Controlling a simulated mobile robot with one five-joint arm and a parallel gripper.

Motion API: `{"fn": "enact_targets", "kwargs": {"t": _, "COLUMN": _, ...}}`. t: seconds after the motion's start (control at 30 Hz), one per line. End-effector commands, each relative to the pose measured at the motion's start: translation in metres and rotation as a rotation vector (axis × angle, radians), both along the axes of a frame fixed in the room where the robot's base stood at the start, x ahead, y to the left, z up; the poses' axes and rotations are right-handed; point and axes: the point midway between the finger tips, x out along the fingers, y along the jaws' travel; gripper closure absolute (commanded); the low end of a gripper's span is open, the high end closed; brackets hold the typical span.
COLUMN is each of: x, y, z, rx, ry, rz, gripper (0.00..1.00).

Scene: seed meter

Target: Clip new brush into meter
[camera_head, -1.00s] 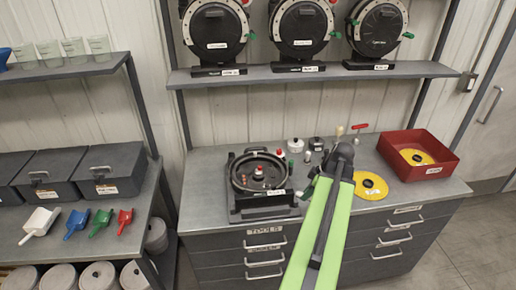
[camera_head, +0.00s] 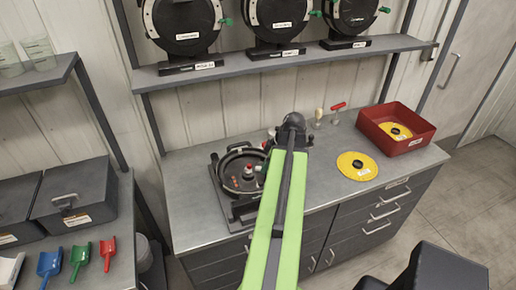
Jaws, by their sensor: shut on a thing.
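The seed meter (camera_head: 241,176) is an open, round black housing on a dark base on the bench, left of my arm. Small red and white parts show inside it. My green arm reaches over the bench, and its dark end (camera_head: 293,128) stands right of the meter, over its right edge in the picture. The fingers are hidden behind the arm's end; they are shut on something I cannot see. I cannot pick out the new brush or its clip point in this view.
A yellow disc (camera_head: 357,166) lies on the bench, right of my arm. A red bin (camera_head: 420,126) holds another yellow disc (camera_head: 397,132). A red-handled tool (camera_head: 338,106) and a cream-handled one (camera_head: 319,113) stand behind. A shelf (camera_head: 200,72) with several round meters runs above.

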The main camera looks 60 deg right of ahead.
Motion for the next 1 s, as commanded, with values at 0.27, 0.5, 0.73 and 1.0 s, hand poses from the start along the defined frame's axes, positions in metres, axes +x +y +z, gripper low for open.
{"fn": "enact_targets", "kwargs": {"t": 0.27, "x": 0.040, "y": -0.040, "z": 0.000, "rx": -0.003, "ry": 0.002, "rz": -0.524, "gripper": 1.00}}
{"fn": "enact_targets", "kwargs": {"t": 0.5, "x": 0.067, "y": -0.070, "z": 0.000, "rx": -0.002, "ry": -0.001, "rz": -0.919, "gripper": 1.00}}
{"fn": "enact_targets", "kwargs": {"t": 0.73, "x": 0.070, "y": -0.072, "z": -0.001, "rx": -0.001, "ry": -0.001, "rz": -0.973, "gripper": 1.00}}
{"fn": "enact_targets", "kwargs": {"t": 1.0, "x": 0.070, "y": -0.072, "z": -0.019, "rx": 0.000, "ry": -0.001, "rz": -0.970, "gripper": 1.00}}
